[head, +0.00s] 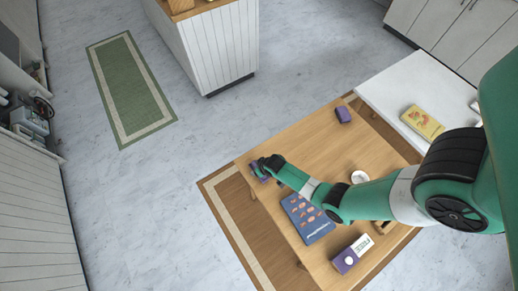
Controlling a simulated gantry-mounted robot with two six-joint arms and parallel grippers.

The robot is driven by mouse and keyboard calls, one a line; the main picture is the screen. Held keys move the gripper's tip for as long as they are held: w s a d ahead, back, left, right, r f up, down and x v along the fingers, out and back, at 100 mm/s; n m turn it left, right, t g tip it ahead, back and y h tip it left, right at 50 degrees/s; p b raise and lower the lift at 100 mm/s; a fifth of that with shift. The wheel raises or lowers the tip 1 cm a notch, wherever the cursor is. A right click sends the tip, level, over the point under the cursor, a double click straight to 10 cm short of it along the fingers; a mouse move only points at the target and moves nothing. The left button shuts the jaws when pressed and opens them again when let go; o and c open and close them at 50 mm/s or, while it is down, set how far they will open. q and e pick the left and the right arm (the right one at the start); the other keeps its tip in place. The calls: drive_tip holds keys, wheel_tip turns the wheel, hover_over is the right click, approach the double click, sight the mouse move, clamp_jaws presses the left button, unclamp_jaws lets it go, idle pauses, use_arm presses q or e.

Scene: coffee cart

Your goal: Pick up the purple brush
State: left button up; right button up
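A small purple item (257,174), likely the purple brush, shows at the left edge of the wooden table (325,150). My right gripper (266,168) is right at it and covers part of it. I cannot tell whether the fingers are closed on it or only over it. Another small purple block-like item (343,114) lies near the table's far edge. My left gripper is not in view.
A blue book or box with orange shapes (307,218), a purple-and-white box (351,255) and a white round dish (359,177) are on the table. A yellow packet (422,123) lies on the white counter (400,90). The table's middle is clear.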

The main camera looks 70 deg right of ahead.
drive_tip(key=shift+f, duration=0.1)
clamp_jaws()
idle(0.4)
drive_tip(key=shift+r+p, duration=0.45)
drive_tip(key=shift+r, duration=0.2)
drive_tip(key=r+p, duration=0.1)
drive_tip(key=r, duration=0.1)
drive_tip(key=r+p, duration=0.1)
drive_tip(key=r, duration=0.1)
drive_tip(key=shift+s+p, duration=0.2)
drive_tip(key=shift+p, duration=0.1)
drive_tip(key=s+d+r+p, duration=0.3)
drive_tip(key=s+r+p, duration=0.5)
drive_tip(key=s, duration=0.5)
drive_tip(key=shift+s+p, duration=0.15)
drive_tip(key=shift+p, duration=0.2)
